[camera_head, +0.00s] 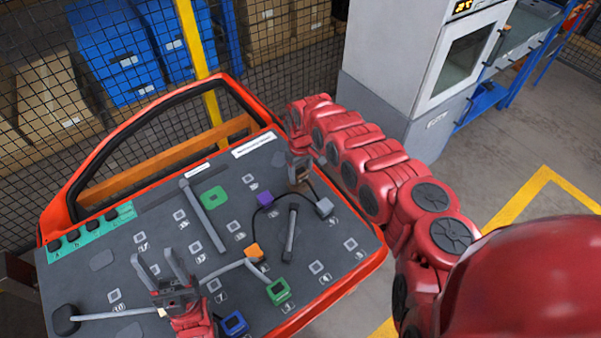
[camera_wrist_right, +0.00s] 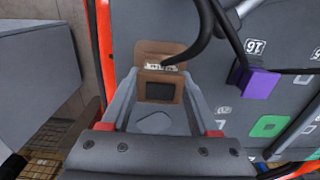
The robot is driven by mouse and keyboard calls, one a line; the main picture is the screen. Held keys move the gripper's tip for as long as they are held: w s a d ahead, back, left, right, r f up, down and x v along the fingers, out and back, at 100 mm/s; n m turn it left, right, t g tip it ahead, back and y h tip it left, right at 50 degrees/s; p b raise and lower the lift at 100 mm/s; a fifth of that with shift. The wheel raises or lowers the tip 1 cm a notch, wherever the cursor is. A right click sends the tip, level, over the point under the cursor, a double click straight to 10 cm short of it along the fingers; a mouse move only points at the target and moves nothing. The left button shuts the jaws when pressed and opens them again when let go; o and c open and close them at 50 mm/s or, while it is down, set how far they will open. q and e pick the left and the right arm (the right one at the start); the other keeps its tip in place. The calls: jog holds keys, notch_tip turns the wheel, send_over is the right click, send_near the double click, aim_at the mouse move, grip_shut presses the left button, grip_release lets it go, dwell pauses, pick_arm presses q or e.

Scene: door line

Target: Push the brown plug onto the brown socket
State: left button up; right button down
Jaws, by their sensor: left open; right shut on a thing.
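My right gripper (camera_wrist_right: 160,88) is shut on a brown block with a dark square face, which I take for the brown plug (camera_wrist_right: 160,102). Just beyond it in the right wrist view is a second brown part (camera_wrist_right: 160,47), likely the brown socket, with a silver strip between the two. I cannot tell whether they touch. A black cable passes close by the strip. In the head view my right gripper (camera_head: 299,163) is over the panel's upper right part, and the brown parts are small and partly hidden there. My left gripper (camera_head: 160,262) is open and empty above the panel's lower left.
The tilted grey panel (camera_head: 120,262) sits in a red door frame. It carries a purple block (camera_head: 264,198), an orange block (camera_head: 253,251), a green socket (camera_head: 278,291), a blue socket (camera_head: 233,323), a green pad (camera_head: 214,197), a grey box (camera_head: 324,207), cables and levers.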

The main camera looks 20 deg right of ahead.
jog(key=shift+f+b, duration=0.4)
jog(key=shift+f, duration=0.2)
jog(key=shift+c, duration=0.3)
grip_release()
notch_tip(320, 180, up, 17)
jog(key=p, duration=1.3)
jog(key=shift+r+p, duration=0.15)
jog(key=shift+p, duration=0.15)
